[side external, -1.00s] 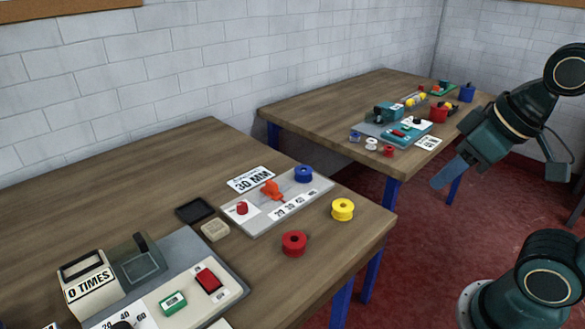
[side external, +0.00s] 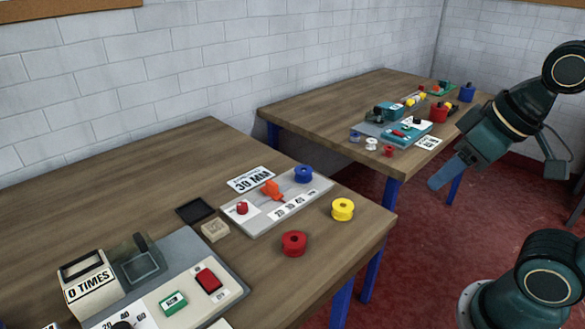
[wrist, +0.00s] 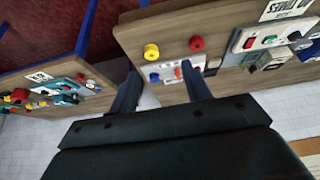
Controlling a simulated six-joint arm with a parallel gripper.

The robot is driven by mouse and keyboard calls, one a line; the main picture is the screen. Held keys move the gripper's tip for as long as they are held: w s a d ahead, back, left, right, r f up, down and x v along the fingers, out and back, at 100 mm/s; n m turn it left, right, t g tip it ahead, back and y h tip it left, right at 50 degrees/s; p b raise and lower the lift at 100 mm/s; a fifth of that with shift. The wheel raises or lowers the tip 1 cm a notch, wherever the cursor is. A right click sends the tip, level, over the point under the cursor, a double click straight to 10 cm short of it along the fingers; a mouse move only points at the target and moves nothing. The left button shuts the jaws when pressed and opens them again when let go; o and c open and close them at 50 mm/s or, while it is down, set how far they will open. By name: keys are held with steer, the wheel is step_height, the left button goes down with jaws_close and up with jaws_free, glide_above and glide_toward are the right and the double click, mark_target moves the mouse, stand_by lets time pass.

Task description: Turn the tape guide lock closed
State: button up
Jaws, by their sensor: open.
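The tape guide is a light grey board (side external: 244,227) on the near table, with a 20-30-40 scale, an orange pointer-like piece (side external: 271,189) and a blue spool (side external: 304,174) at its right end. A red knob (side external: 242,207) on its white left panel looks like the lock; its turn angle is too small to read. In the wrist view the orange piece (wrist: 178,72) and blue spool (wrist: 154,77) show between my fingers, far off. My gripper (side external: 442,173) is open and empty, in the air right of the near table, well apart from the board; its fingers show in the wrist view (wrist: 160,90).
A yellow spool (side external: 343,209) and a red spool (side external: 294,243) stand in front of the board. A black pad (side external: 195,210) and beige block (side external: 215,230) lie left of it. A grey machine (side external: 225,275) is at front left. A second table (side external: 300,115) holds other devices.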

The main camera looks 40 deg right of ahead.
steer(key=w+a+r+n+g, duration=0.2)
steer(key=w+r+n, duration=0.3)
steer(key=w, duration=0.6)
steer(key=n+g, duration=0.4)
steer(key=n, duration=0.7)
glide_above(243, 204)
step_height(243, 204, down, 13)
steer(key=shift+w+r, duration=0.1)
steer(key=shift+w, duration=0.25)
steer(key=f, duration=1.3)
steer(key=shift+s+f, duration=0.35)
steer(key=shift+f, duration=0.05)
steer(key=shift+c, duration=0.5)
